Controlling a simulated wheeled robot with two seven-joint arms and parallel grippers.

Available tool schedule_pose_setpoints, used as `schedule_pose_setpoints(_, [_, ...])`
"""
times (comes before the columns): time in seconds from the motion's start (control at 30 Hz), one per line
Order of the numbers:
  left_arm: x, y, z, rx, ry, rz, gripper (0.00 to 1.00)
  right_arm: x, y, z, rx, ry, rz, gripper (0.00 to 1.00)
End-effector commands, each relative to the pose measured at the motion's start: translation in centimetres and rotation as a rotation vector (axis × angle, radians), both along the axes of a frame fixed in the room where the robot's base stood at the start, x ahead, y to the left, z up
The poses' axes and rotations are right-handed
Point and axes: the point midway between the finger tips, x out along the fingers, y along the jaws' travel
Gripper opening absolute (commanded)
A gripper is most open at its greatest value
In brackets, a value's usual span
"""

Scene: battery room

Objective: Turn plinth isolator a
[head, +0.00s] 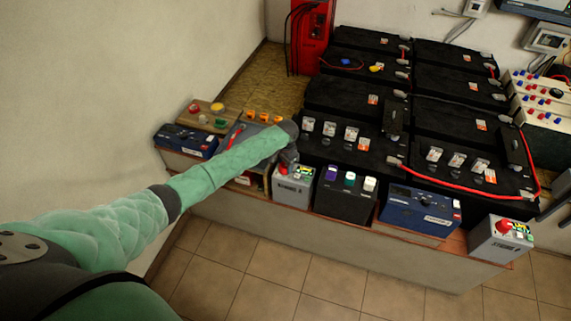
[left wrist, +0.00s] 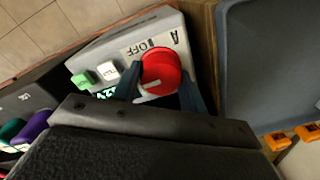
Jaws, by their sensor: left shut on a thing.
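Plinth isolator a is a light grey box (head: 292,190) lettered "STRING A" at the left part of the plinth's front edge. It also shows in the left wrist view (left wrist: 112,50), with "A" and "OFF" lettering on top. Its red round knob (left wrist: 160,68) carries a white mark. My left gripper (head: 288,160) reaches down over the box from the left. In the left wrist view its two dark fingers (left wrist: 159,88) are shut on the knob, one on each side. The lower part of the knob's surround is hidden by the gripper. My right gripper is not seen.
A similar grey box with a red knob (head: 500,240) stands at the right end. A black box with coloured knobs (head: 345,198) is close beside isolator a, then a blue unit (head: 415,213). Black batteries (head: 345,95) fill the space behind. The tiled floor (head: 300,265) is clear.

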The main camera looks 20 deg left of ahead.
Motion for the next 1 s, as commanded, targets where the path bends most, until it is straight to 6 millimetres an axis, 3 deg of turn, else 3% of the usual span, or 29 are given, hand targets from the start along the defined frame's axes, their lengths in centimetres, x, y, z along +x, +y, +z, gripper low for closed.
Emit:
schedule_pose_setpoints(0.33, [0.2, 0.1, 0.2, 0.000, -0.004, 0.003, 0.20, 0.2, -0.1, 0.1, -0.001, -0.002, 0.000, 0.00])
schedule_pose_setpoints(0.37, [0.2, 0.1, 0.2, 0.000, -0.004, 0.003, 0.46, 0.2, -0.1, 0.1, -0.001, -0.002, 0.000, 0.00])
schedule_pose_setpoints(0.47, [0.1, 0.1, 0.1, 0.000, -0.003, 0.003, 0.64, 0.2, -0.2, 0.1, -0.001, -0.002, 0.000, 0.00])
schedule_pose_setpoints(0.8, [0.1, 0.0, 0.3, 0.000, -0.002, 0.002, 0.64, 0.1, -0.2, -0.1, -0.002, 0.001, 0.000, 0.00])
schedule_pose_setpoints(0.97, [0.1, 0.0, 1.8, 0.000, -0.004, 0.000, 0.64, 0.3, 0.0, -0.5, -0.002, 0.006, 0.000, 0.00])
schedule_pose_setpoints(1.0, [0.1, 0.0, 2.5, -0.001, -0.004, 0.000, 0.64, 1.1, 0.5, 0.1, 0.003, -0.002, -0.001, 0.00])
